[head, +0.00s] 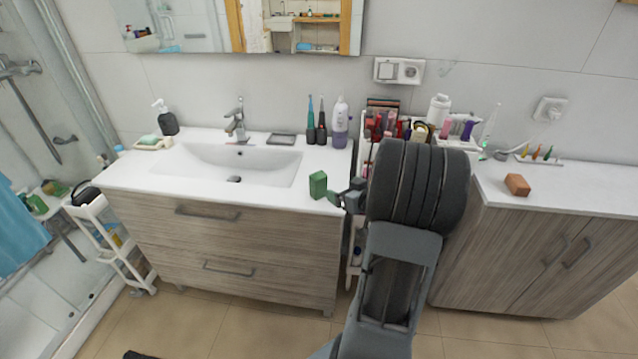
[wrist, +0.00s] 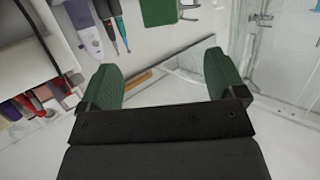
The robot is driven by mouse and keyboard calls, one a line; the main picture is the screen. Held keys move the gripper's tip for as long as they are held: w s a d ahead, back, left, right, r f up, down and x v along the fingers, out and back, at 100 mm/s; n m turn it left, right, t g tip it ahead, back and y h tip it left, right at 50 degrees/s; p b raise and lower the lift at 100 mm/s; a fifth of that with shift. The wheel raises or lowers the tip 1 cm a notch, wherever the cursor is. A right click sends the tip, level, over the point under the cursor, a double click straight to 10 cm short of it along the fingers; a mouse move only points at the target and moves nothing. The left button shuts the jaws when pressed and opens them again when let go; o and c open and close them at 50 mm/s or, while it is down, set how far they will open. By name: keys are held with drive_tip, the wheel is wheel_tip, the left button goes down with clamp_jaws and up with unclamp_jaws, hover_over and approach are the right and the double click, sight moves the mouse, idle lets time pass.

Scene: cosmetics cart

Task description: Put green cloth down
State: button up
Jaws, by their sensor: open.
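In the wrist view, the gripper (wrist: 165,75) shows two dark green fingers spread wide.
A crowded cosmetics cart (head: 356,245) is partly hidden by my arm. A brown block (head: 517,185) lies on the right counter. The counter front is mostly clear.

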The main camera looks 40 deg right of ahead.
sight(323, 178)
drive_tip(key=x, duration=0.6)
drive_tip(key=shift+w+f, duration=0.1)
drive_tip(key=shift+w, duration=0.25)
drive_tip(key=shift+r+p+x, duration=0.2)
drive_tip(key=shift+p+x, duration=0.45)
drive_tip(key=shift+x, duration=2.25)
drive_tip(key=shift+d, duration=0.1)
drive_tip(key=c, duration=1.1)
